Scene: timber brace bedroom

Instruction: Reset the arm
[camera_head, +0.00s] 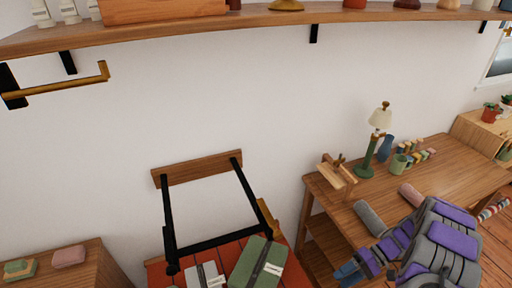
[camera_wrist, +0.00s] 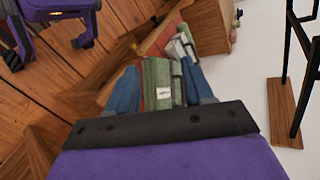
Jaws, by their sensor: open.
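My gripper (camera_head: 350,270) shows at the lower right of the head view, with blue fingers at the end of my purple and grey arm. In the wrist view my gripper (camera_wrist: 160,78) has its two blue fingers spread apart. A green folded bundle (camera_head: 258,264) with a white label lies on a red slatted surface (camera_head: 163,273), left of my gripper. The green bundle (camera_wrist: 158,84) shows between the fingers in the wrist view, apparently beyond them. I see nothing held.
A wooden desk (camera_head: 440,157) at the right carries a lamp (camera_head: 381,117), a green mug (camera_head: 398,164) and small blocks. A black frame (camera_head: 203,240) with a wooden board stands by the wall. A wooden shelf (camera_head: 260,20) runs above. Open plank floor (camera_wrist: 75,50) shows in the wrist view.

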